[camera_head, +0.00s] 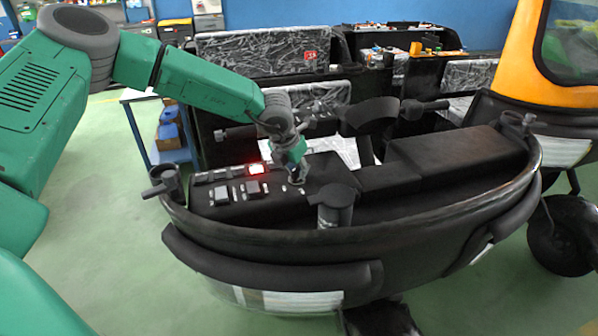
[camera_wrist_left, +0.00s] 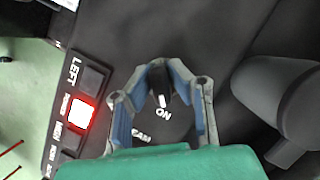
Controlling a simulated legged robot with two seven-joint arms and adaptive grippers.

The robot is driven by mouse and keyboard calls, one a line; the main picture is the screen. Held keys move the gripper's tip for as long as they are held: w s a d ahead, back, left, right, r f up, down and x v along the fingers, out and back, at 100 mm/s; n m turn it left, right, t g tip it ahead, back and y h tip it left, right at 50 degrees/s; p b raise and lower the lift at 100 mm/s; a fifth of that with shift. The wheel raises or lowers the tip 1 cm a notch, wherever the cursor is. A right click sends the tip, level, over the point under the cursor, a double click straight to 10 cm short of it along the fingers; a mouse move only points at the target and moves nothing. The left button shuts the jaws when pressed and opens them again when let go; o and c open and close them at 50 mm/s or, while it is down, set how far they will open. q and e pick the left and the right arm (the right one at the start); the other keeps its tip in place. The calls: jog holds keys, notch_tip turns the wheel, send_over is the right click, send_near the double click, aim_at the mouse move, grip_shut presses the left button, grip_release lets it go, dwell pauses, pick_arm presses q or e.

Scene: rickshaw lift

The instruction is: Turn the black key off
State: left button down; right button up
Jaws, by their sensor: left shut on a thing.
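The black key (camera_wrist_left: 157,90) is a small dark knob on the black dashboard panel, in the left wrist view, with the word "ON" printed beside it and more lettering below, partly hidden by a finger. My left gripper (camera_wrist_left: 163,68) is shut on the key, its blue-padded fingers on both sides of it. In the head view my left gripper (camera_head: 297,178) reaches down to the panel just right of a lit red button (camera_head: 256,169). The key is too small to make out there. My right gripper is not in view.
The lit red button (camera_wrist_left: 80,113) sits in a row of switches marked "LEFT" beside the gripper. A dark cylindrical post (camera_head: 335,207) stands on the near rim. Black handlebars (camera_head: 370,115) rise behind the panel. A black seat-like block (camera_head: 445,152) lies to the right.

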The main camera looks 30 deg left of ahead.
pick_arm(q)
jog(key=shift+s+a+f+n+y+b, duration=0.15)
jog(key=shift+f+n+y+b, duration=0.2)
jog(key=shift+n, duration=0.95)
jog(key=n+y+b, duration=0.1)
jog(key=n, duration=0.1)
jog(key=shift+n+g, duration=0.4)
jog(key=shift+s+n+y+b, duration=0.1)
jog(key=shift+n+y+b, duration=0.4)
jog(key=shift+n, duration=0.7)
jog(key=shift+n+g+y, duration=0.35)
jog(key=shift+n+g, duration=0.15)
jog(key=shift+n, duration=0.6)
jog(key=c, duration=1.5)
grip_release()
jog(key=shift+c, duration=0.2)
jog(key=shift+r, duration=0.1)
